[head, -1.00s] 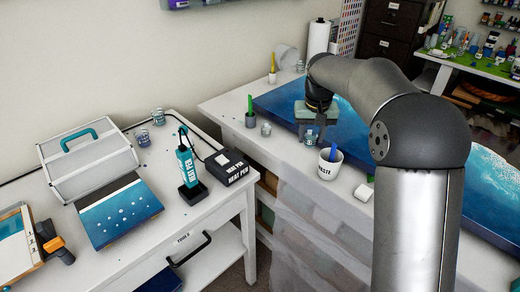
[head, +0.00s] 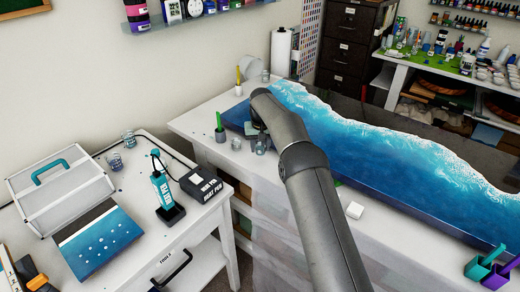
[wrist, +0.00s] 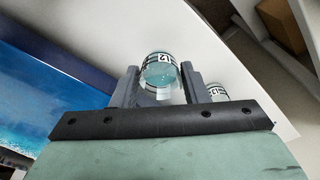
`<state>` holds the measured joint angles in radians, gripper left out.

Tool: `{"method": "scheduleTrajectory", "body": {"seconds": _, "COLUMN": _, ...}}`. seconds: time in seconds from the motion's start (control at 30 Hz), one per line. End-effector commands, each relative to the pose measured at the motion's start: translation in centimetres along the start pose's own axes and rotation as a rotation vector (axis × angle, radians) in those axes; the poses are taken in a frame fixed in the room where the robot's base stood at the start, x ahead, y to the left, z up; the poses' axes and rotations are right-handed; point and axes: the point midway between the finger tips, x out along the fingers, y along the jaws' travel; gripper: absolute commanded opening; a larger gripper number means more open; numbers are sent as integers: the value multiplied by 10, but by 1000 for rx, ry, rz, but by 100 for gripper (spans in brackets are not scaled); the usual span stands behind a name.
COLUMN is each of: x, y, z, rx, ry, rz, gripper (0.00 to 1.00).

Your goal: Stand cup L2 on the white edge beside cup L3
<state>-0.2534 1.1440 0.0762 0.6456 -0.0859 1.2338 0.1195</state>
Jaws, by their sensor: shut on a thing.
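Cup L2 (wrist: 160,72) is a small clear cup with a black-and-white label and pale blue contents. My gripper (wrist: 158,88) is shut on it, one finger on each side. In the head view, cup L2 (head: 260,148) shows just below my gripper (head: 257,135), over the white edge (head: 205,152) in front of the blue panel. I cannot tell whether its base touches the edge. Another clear cup, apparently L3 (head: 236,143), stands on the white edge just left of it. That cup also shows in the wrist view (wrist: 217,92), partly hidden by my gripper; its label is hard to read.
A grey pot with a green stick (head: 220,133) stands left of the cups. The blue wave panel (head: 370,160) lies behind them. My arm hides part of the edge.

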Motion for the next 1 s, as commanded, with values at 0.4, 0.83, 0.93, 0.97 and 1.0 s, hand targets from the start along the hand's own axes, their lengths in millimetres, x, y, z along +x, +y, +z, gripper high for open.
{"method": "scheduleTrajectory", "body": {"seconds": 0.4, "x": 38, "y": 0, "z": -3, "rx": 0, "ry": -1, "rz": 0, "gripper": 19}}
{"method": "scheduleTrajectory", "body": {"seconds": 0.83, "x": 45, "y": 0, "z": -2, "rx": 0, "ry": 1, "rz": 0, "gripper": 46}}
{"method": "scheduleTrajectory", "body": {"seconds": 0.93, "x": 44, "y": 0, "z": -2, "rx": 0, "ry": 0, "rz": 0, "gripper": 62}}
{"method": "scheduleTrajectory", "body": {"seconds": 0.97, "x": 44, "y": 0, "z": -2, "rx": 0, "ry": 0, "rz": 0, "gripper": 62}}
{"method": "scheduleTrajectory", "body": {"seconds": 1.0, "x": 44, "y": 0, "z": -2, "rx": 0, "ry": 0, "rz": 0, "gripper": 62}}
